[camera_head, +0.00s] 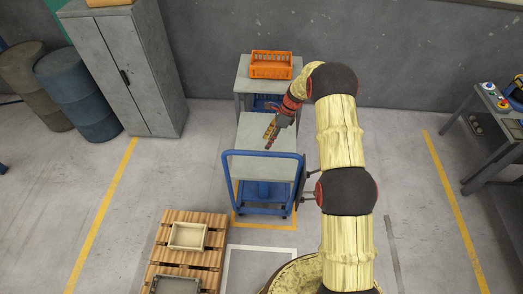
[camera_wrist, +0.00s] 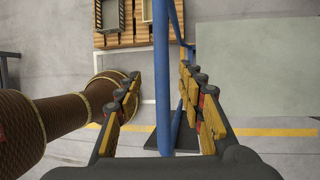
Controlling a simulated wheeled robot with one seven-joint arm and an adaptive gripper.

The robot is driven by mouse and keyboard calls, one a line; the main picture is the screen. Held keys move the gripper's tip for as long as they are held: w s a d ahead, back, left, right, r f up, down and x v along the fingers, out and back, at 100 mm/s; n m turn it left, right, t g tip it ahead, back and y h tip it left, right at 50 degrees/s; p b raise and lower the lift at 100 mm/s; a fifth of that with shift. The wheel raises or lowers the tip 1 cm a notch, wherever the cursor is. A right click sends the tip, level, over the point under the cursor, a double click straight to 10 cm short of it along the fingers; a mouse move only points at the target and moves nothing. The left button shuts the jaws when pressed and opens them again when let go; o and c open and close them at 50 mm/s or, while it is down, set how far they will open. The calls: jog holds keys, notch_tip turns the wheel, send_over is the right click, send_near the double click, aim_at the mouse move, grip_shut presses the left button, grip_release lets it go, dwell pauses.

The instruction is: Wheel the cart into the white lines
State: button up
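The cart has a grey top (camera_head: 252,132) and a blue push handle (camera_head: 235,154) facing the front in the head view. It stands at the middle, with its handle end over a yellow-orange floor outline (camera_head: 240,225). The white lines (camera_head: 260,248) lie on the floor in front of it, partly hidden by my base.
A wooden pallet (camera_head: 186,258) with bins lies left of the white lines. A grey table with an orange crate (camera_head: 270,65) stands behind the cart. A cabinet (camera_head: 130,70) and drums are at left, a workbench (camera_head: 500,125) at right. Floor right of the cart is partly hidden by my arm.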

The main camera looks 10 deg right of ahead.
jog(key=shift+d+p+x, duration=0.1)
jog(key=shift+p+x, duration=0.3)
jog(key=shift+x, duration=1.55)
jog(key=shift+d+p+x, duration=0.15)
jog(key=shift+p+x, duration=0.25)
jog(key=shift+x, duration=1.55)
jog(key=shift+w+f, duration=0.1)
jog(key=shift+f, duration=0.05)
jog(key=c, duration=0.4)
grip_shut()
